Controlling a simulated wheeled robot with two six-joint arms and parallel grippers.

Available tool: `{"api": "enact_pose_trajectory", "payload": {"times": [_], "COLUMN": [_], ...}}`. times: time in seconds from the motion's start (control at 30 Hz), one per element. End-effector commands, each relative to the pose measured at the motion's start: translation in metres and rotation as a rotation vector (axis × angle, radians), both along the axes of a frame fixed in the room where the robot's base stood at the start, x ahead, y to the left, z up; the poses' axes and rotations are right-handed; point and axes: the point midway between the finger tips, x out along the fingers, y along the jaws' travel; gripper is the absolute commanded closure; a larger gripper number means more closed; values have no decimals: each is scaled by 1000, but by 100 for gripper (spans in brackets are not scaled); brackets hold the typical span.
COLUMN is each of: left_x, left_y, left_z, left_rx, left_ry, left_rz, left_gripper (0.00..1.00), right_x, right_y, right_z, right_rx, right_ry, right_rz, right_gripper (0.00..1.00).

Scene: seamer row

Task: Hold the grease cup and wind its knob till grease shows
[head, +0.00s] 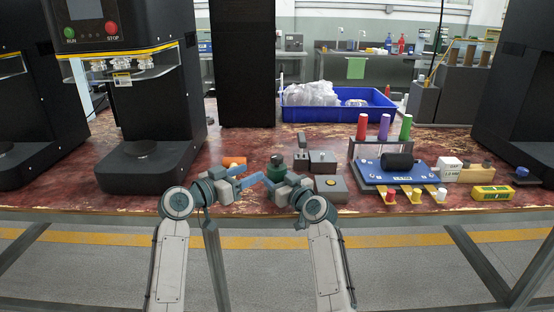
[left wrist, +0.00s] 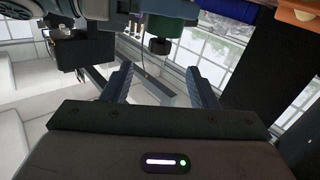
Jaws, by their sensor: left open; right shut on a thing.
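The grease cup (head: 277,171) is dark green with a dark knob (head: 277,158) on top, near the table's front edge. My right gripper (head: 273,178) is shut on the grease cup, its jaws partly hiding the cup's lower body. My left gripper (head: 251,176) is open, just left of the cup, its blue fingers pointing toward it. In the left wrist view the open fingers (left wrist: 160,80) have nothing between them. The green cup (left wrist: 168,26) and its dark knob (left wrist: 160,46) show there beyond the fingertips, toward the top, apart from them.
An orange object (head: 234,161) lies behind my left gripper. Grey boxes (head: 322,162) (head: 331,188) stand right of the cup. Farther right are a blue tray-like plate (head: 390,172) with a black roll, colored cylinders and a yellow block (head: 492,193). A blue bin (head: 338,113) stands behind.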

Motion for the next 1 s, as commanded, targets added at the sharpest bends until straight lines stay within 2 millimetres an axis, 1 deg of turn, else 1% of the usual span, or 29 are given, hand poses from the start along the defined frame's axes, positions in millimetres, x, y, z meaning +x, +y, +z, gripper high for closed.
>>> {"api": "enact_pose_trajectory", "payload": {"times": [0.1,0.23,0.37,0.6,0.7,0.83,1.0], "left_x": [-5,0,14,49,61,72,78], "left_y": [2,-3,-18,-53,-65,-75,-82], "left_z": [2,3,3,4,3,3,3], "left_rx": [46,61,60,58,60,60,60], "left_ry": [-64,-84,-82,-80,-80,-81,-81], "left_rz": [20,27,24,24,24,24,25], "left_gripper": [47,47,47,47,47,47,47], "right_x": [0,0,0,0,0,0,0], "right_y": [0,0,0,0,0,0,0], "right_z": [0,0,0,0,0,0,0], "right_rx": [0,0,0,0,0,0,0], "right_ry": [0,0,0,0,0,0,0], "right_rz": [0,0,0,0,0,0,0], "right_gripper": [74,74,74,74,74,74,74]}}
